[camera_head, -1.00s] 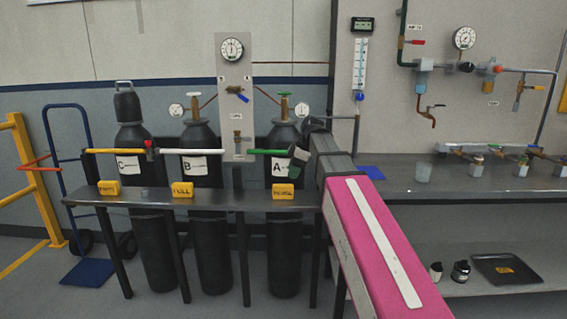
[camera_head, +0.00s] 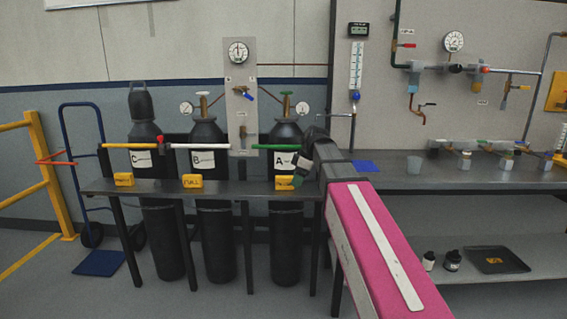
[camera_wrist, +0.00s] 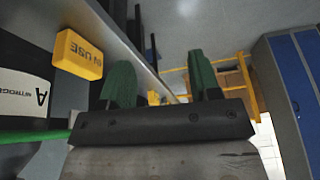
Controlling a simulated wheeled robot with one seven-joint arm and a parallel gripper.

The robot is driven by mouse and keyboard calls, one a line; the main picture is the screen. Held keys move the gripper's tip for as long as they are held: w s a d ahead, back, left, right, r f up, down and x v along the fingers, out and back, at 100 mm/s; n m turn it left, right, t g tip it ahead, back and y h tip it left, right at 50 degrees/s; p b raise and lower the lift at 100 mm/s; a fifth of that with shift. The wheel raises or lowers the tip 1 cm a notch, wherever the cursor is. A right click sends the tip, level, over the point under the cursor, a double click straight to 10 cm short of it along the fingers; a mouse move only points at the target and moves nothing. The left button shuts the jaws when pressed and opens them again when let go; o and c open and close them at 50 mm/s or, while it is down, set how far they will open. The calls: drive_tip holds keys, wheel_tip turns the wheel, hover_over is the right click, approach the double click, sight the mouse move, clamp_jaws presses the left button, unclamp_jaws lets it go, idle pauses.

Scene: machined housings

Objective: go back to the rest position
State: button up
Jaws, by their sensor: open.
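My gripper (camera_head: 299,180) is at the end of my pink-cased arm, in front of cylinder A (camera_head: 286,235) at the right end of the rack. In the wrist view its two green fingers (camera_wrist: 161,80) stand apart with nothing between them. The yellow "IN USE" block (camera_wrist: 78,54) is to the left of the fingers, apart from them. In the head view my gripper partly covers that block and the label of cylinder A.
Cylinders B (camera_head: 215,240) and C (camera_head: 160,240) stand left, behind a dark rack shelf (camera_head: 222,190). A blue hand truck (camera_head: 97,262) and yellow railing (camera_head: 50,180) are further left. A bench (camera_head: 450,180) with piping is right. Grey floor shows in front.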

drive_tip(key=s+d+f+m+h, duration=0.1)
drive_tip(key=s+d+f+m, duration=0.3)
drive_tip(key=f, duration=0.6)
drive_tip(key=s+d+f+m+h, duration=0.1)
drive_tip(key=s+d+f+m, duration=0.4)
drive_tip(key=f, duration=0.6)
drive_tip(key=s+d+f+m+h, duration=0.2)
drive_tip(key=s+d+f+m, duration=0.2)
drive_tip(key=s+f+m, duration=0.3)
wheel_tip(320, 180, down, 4)
drive_tip(key=shift+s+d+r, duration=0.2)
drive_tip(key=shift+s+r, duration=0.05)
drive_tip(key=shift+s, duration=0.6)
